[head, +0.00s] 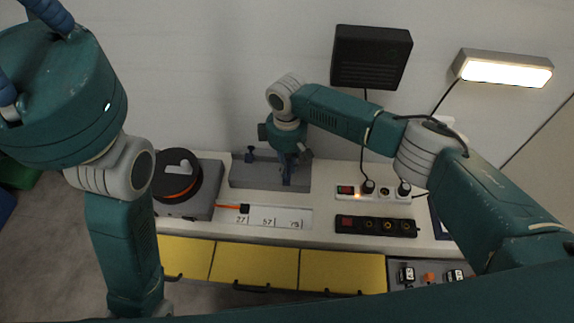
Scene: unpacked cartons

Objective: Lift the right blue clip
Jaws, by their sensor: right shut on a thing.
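A grey block (240,180) stands at the back of the workbench. A small dark blue clip (250,155) sits upright at its left end, apart from my grippers. My right gripper (289,168) points down at the right part of the block and is shut on the right blue clip (288,174), which is mostly hidden by the gripper. I cannot tell whether this clip is clear of the block. My left arm hangs down at the left, and its gripper is out of view.
A round black and orange device (177,178) stands left of the block. A scale strip (265,218) with an orange-tipped tool lies in front. A white power strip (380,193) and a black one (375,227) lie to the right. Yellow drawers (255,263) are below the bench edge.

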